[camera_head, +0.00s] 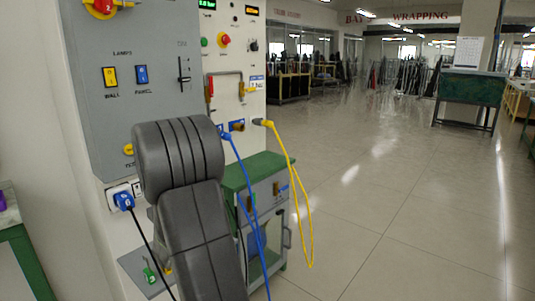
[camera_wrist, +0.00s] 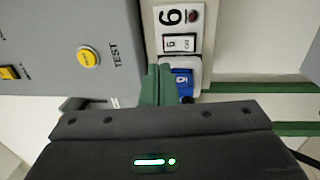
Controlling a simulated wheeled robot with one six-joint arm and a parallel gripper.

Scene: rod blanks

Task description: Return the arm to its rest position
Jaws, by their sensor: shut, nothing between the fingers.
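My arm (camera_head: 190,190) rises in front of the panels in the head view, with dark grey links bent at the top. My gripper is hidden behind it there. In the wrist view my gripper (camera_wrist: 158,86) shows its green fingers shut together with nothing between them. The fingers point toward a wall socket with a blue plug (camera_wrist: 182,78); whether they touch it I cannot tell. In the head view the blue plug (camera_head: 124,201) sits in the white socket, with a black cable hanging down.
A grey panel (camera_head: 138,45) with switches stands close behind my arm. A white panel (camera_head: 228,65) holds blue and yellow cables (camera_head: 296,190) that hang right of the arm. A green-topped cabinet (camera_head: 262,172) stands below. The floor at right is clear.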

